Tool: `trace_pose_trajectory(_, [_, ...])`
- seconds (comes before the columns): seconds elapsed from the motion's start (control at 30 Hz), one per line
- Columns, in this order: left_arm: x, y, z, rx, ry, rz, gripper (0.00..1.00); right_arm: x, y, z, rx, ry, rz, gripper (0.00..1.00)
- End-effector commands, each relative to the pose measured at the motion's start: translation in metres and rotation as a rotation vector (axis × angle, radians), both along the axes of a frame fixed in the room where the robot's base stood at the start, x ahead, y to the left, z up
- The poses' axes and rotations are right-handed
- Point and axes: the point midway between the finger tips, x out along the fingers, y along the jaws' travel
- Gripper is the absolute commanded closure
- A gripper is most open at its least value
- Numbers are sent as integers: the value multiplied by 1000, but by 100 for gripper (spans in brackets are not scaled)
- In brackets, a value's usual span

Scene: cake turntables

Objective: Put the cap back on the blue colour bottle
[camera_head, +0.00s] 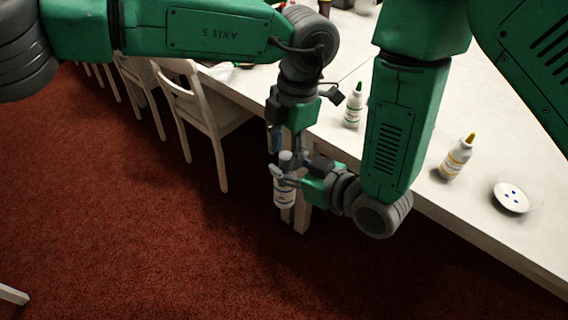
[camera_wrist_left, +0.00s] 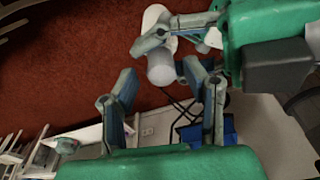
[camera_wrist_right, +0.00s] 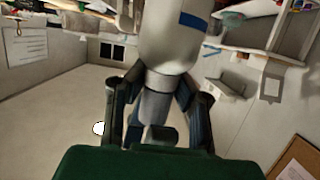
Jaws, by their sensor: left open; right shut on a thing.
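The blue colour bottle (camera_head: 284,193) is white with a blue-marked label and is held roughly upright, out in front of the table edge. My right gripper (camera_head: 287,176) is shut on its upper part. A pale grey cylinder that looks like the cap (camera_wrist_left: 160,66) sits at the bottle's top, and no blue tip shows. I cannot tell how firmly it is seated. It also shows in the right wrist view (camera_wrist_right: 157,105), below the white body. My left gripper (camera_head: 288,147) is open just above the bottle, its fingers (camera_wrist_left: 162,80) apart near the cap.
Red carpet lies open below my grippers.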

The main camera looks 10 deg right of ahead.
Motion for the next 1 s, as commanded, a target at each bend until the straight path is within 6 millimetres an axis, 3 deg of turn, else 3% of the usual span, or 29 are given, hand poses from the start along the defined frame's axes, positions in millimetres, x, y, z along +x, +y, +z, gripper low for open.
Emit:
trace_pose_trajectory(0.23, [0, -1, 32, -1, -2, 0, 59, 0, 0, 1, 1, -1, 0, 100])
trace_pose_trajectory(0.47, [0, -1, 34, -1, 0, 0, 59, 0, 0, 0, 1, -1, 0, 100])
trace_pose_trajectory(0.5, [0, -1, 34, -1, 0, 0, 53, 0, 0, 0, 1, -1, 0, 100])
trace_pose_trajectory(0.57, [0, -1, 37, -5, -4, 2, 53, 0, 0, 0, 1, -1, 0, 100])
trace_pose_trajectory(0.8, [0, 0, 89, -93, -72, 35, 53, 0, 0, 1, 0, -1, 0, 100])
trace_pose_trajectory(1.0, [-3, 0, 109, -130, -93, 48, 53, 0, 0, 0, 1, -1, 0, 100])
